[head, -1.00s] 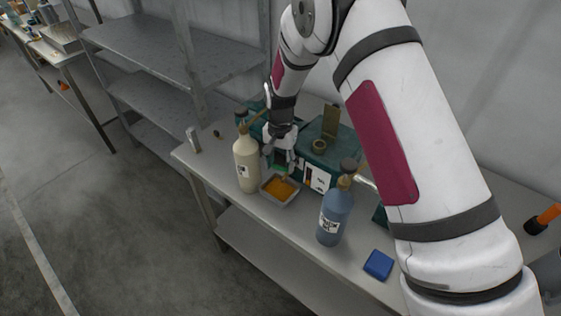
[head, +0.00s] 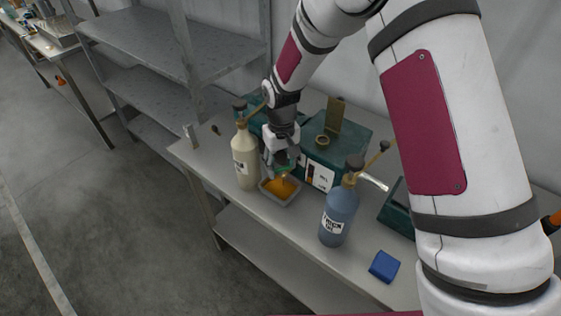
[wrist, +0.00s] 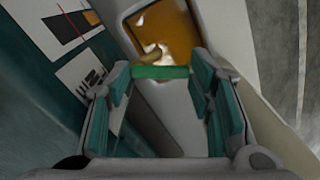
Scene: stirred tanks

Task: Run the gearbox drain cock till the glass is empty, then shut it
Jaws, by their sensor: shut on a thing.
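The teal gearbox (head: 345,150) stands on the steel bench. My gripper (head: 281,166) is at its front left and is shut on the green handle of the drain cock (wrist: 160,72), which lies crosswise between the fingers in the wrist view. The brass outlet (wrist: 146,57) points over a grey tray (head: 283,204) holding amber oil (wrist: 165,35). Pale glints show on the oil by the outlet; I cannot tell whether oil is running.
A cream bottle (head: 245,165) stands close left of the tray, and a blue bottle (head: 339,214) stands to its right. Empty grey shelving (head: 165,45) stands behind to the left.

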